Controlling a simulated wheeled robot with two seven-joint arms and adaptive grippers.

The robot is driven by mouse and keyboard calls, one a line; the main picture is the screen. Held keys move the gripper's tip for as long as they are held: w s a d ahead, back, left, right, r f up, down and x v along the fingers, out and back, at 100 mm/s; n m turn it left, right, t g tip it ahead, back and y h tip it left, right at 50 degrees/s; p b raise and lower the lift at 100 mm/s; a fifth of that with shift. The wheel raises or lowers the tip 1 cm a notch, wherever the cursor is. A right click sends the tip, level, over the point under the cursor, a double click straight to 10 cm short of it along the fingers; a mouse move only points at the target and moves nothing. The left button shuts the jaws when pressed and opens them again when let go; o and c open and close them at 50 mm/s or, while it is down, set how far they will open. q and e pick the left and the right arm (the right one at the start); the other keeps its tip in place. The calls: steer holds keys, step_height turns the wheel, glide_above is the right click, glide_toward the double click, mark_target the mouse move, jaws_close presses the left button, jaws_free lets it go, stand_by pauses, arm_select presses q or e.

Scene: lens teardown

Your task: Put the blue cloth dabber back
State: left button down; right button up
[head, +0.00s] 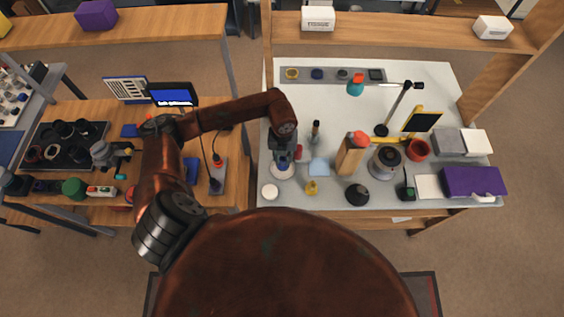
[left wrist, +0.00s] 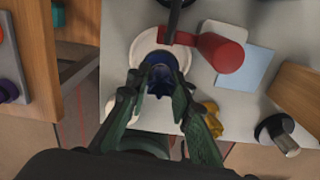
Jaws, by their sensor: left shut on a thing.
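My left gripper (head: 283,158) points down over the left front part of the white-topped bench. It is shut on the blue cloth dabber (head: 283,164), which shows only as a small dark blue patch below the fingers. In the left wrist view, the dabber (left wrist: 160,72) sits between the two green-grey fingers (left wrist: 158,88). A round white dish (left wrist: 145,43) lies under and around it in the picture; its rim also shows in the head view (head: 283,176). I cannot tell whether the dabber touches the dish. My right gripper is not in view.
A small white round item (head: 270,191) is in front. The bench's left edge is near.

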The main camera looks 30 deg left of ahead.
mark_target(283, 163)
arm_select(q)
step_height(283, 163, down, 3)
steer(key=shift+a+r, duration=0.1)
steer(key=shift+r, duration=0.05)
steer(key=shift+f, duration=0.25)
steer(key=c, duration=1.7)
jaws_free()
steer(key=shift+f, duration=0.1)
steer(key=shift+r, duration=0.2)
step_height(283, 163, up, 12)
steer(key=shift+f, duration=0.1)
